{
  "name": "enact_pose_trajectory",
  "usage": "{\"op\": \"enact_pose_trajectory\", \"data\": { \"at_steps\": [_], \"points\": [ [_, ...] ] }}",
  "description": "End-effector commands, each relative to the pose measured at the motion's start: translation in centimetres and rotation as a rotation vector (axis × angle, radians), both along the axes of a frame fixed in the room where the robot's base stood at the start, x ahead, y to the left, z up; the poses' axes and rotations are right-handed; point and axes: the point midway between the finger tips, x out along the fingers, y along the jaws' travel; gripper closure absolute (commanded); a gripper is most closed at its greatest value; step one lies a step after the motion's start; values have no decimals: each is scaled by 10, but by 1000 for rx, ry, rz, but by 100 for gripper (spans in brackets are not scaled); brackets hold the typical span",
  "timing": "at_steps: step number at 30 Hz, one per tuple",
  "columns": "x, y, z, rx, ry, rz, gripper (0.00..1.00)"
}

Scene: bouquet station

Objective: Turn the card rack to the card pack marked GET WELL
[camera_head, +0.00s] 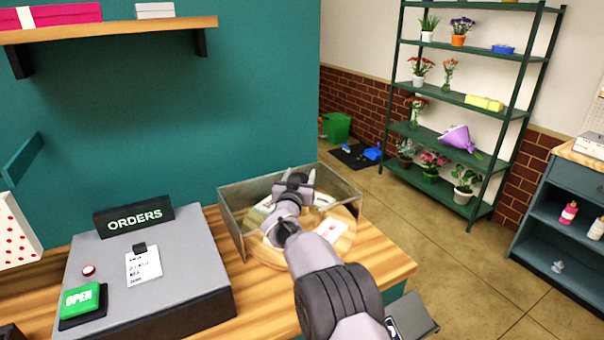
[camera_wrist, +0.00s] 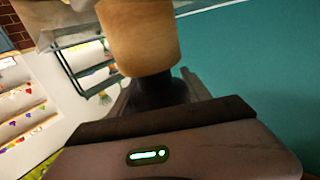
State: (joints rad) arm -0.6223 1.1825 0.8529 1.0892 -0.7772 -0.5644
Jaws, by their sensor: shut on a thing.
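The card rack (camera_head: 345,240) is a round wooden turntable inside a low clear-walled case (camera_head: 236,222) on the counter. A pale card pack with a reddish mark (camera_head: 328,228) lies on its front right part, and more pale packs show at the back right (camera_head: 324,200) and back left. No GET WELL marking can be read. My gripper (camera_head: 296,184) is inside the case outline, over the rack's middle, and my arm hides part of the rack. In the wrist view my gripper (camera_wrist: 160,92) is shut on a tan wooden knob (camera_wrist: 138,40).
The case walls stand close around my gripper. To the left on the wooden counter (camera_head: 255,300) are a grey box with an ORDERS sign (camera_head: 134,219) and a green OPEN block (camera_head: 81,299). A green plant shelf (camera_head: 455,97) stands at the back right, with clear floor before it.

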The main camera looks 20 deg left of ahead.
Motion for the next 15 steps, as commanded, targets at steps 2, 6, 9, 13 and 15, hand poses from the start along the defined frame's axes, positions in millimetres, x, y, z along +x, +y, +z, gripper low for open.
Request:
{"op": "enact_pose_trajectory", "data": {
  "at_steps": [2, 6, 9, 13, 15],
  "points": [
    [0, 0, 3, 1, -5, -1, 100],
    [0, 0, 3, 1, -6, -2, 100],
    [0, 0, 3, 1, -6, -2, 100],
    [0, 0, 3, 1, -6, -2, 31],
    [0, 0, 3, 1, -5, -1, 22]
  ]
}}
